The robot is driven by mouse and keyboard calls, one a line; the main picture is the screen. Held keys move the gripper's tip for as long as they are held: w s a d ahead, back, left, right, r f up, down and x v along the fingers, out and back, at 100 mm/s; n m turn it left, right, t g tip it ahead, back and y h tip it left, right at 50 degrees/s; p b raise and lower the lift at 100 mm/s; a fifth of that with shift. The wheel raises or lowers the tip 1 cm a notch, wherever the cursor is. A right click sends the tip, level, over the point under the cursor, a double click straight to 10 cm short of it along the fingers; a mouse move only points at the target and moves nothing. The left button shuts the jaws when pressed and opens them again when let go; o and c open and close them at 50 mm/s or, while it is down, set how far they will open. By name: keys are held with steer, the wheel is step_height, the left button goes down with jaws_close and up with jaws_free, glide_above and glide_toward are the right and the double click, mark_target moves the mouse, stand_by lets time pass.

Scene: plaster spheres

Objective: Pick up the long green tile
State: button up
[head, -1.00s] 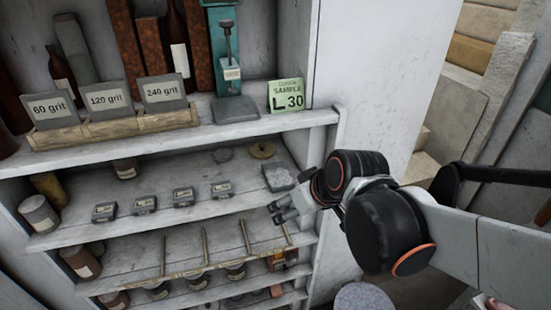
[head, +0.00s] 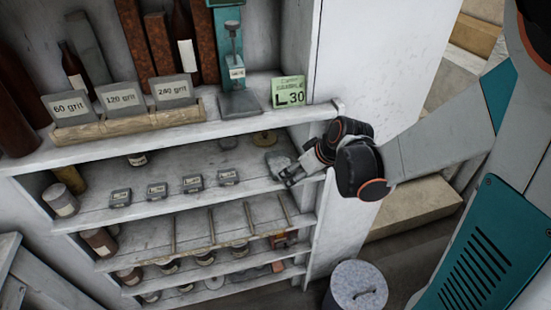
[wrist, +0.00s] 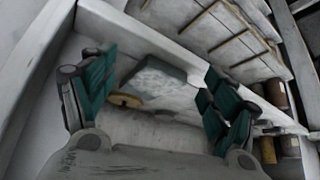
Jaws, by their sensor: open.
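A pale speckled tile with a dark green edge (wrist: 152,76) lies on the white shelf board and shows between my fingers in the wrist view. In the head view the tile (head: 277,160) is at the right end of the second shelf, partly hidden by my gripper. My gripper (head: 287,174) is at the front of that shelf, right beside the tile. In the wrist view my gripper (wrist: 158,84) is open, with green finger pads on either side of the tile and nothing held. I cannot tell whether a finger touches it.
A yellowish round lid (head: 265,137) lies behind the tile. Several small grey labelled blocks (head: 193,183) line the shelf front at left. The upper shelf (head: 300,112) overhangs close above, and a white side panel (head: 340,215) stands at right. A grey drum (head: 357,287) stands below.

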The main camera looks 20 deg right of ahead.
mark_target(279, 163)
steer(key=w, duration=0.1)
steer(key=w+a, duration=0.1)
steer(key=w, duration=0.2)
steer(key=shift+a, duration=0.3)
steer(key=shift+w+a+b, duration=0.2)
steer(key=shift+w+a, duration=0.1)
steer(key=shift+w, duration=0.3)
steer(key=shift+w+a+b, duration=0.15)
steer(key=shift+w+a, duration=0.1)
steer(key=shift+w, duration=0.3)
steer(key=shift+b+x, duration=0.35)
steer(key=shift+x, duration=0.8)
steer(key=shift+w+f, duration=0.2)
steer(key=shift+f, duration=0.1)
steer(key=shift+s, duration=0.15)
steer(key=c, duration=1.4)
